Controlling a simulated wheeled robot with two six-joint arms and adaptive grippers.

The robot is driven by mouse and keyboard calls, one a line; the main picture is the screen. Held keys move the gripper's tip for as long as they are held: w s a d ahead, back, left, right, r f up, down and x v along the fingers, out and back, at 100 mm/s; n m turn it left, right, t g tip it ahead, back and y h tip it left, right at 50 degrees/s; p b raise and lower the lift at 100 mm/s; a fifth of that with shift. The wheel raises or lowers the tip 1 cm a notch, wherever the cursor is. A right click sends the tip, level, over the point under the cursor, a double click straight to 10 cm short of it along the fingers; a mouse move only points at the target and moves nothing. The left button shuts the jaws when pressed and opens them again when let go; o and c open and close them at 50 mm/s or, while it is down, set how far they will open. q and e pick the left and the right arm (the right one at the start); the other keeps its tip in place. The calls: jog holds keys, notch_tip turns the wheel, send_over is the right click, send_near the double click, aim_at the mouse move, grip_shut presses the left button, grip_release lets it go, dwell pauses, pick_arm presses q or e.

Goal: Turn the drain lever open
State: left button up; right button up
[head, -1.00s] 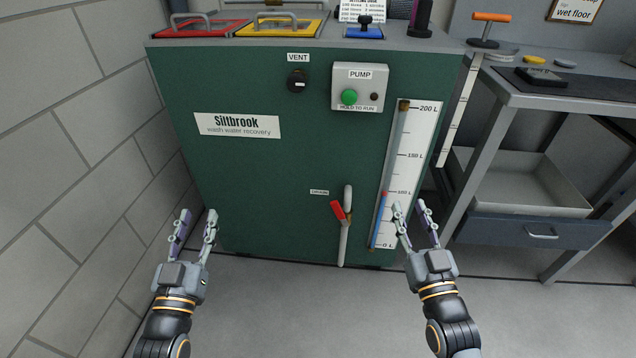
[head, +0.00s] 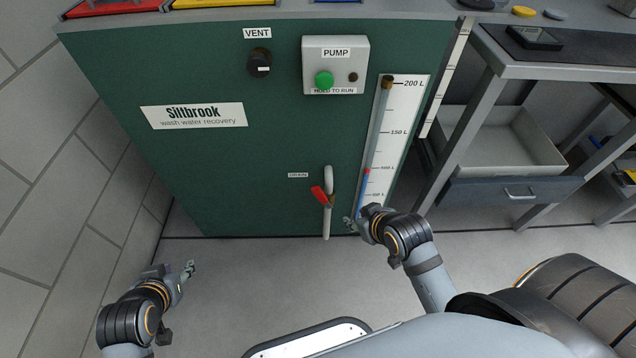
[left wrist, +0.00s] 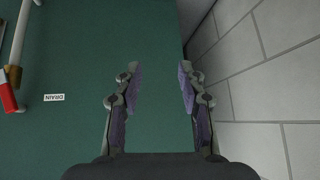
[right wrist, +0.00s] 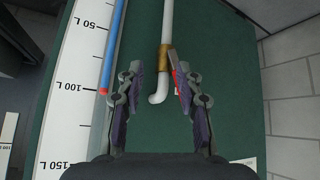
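The red drain lever (head: 319,196) sits on a white drain pipe (head: 327,222) low on the green tank front, tilted up to the left from its brass valve. A small DRAIN label (head: 298,175) is above left of it. My right gripper (head: 352,223) is just right of the pipe. In the right wrist view its open fingers (right wrist: 160,85) frame the pipe and brass valve (right wrist: 166,58); the red lever is partly hidden behind one finger. My left gripper (head: 188,270) is low at the left, open and empty in the left wrist view (left wrist: 160,88), away from the lever (left wrist: 8,92).
A level gauge (head: 395,130) with a blue column stands right of the pipe. The pump box (head: 335,65) and vent knob (head: 260,62) are higher. A wall (head: 60,160) bounds the left; a bench (head: 500,120) stands right. The floor in front is clear.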

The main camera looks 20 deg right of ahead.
jog(key=s+a+f+n+g+y+p, duration=0.1)
jog(key=s+a+f+n+g+y, duration=0.1)
jog(key=s+f+n+g, duration=0.25)
jog(key=n+y, duration=0.8)
jog(key=y, duration=0.2)
send_near(321, 190)
jog(key=shift+t, duration=0.25)
jog(key=b+x, duration=0.2)
jog(key=x, duration=0.8)
jog(key=shift+s+a, duration=0.1)
jog(key=shift+a, duration=0.05)
pick_arm(q)
jog(key=s+d+f+g+h, duration=0.1)
jog(key=s+d+f+g, duration=0.1)
jog(key=s+f, duration=0.7)
notch_tip(321, 190, down, 4)
jog(key=shift+s+d+r+n+g, duration=0.15)
jog(key=shift+d+n+g, duration=0.15)
jog(key=shift+d+g, duration=0.15)
pick_arm(e)
jog(key=shift+c, duration=0.4)
grip_shut()
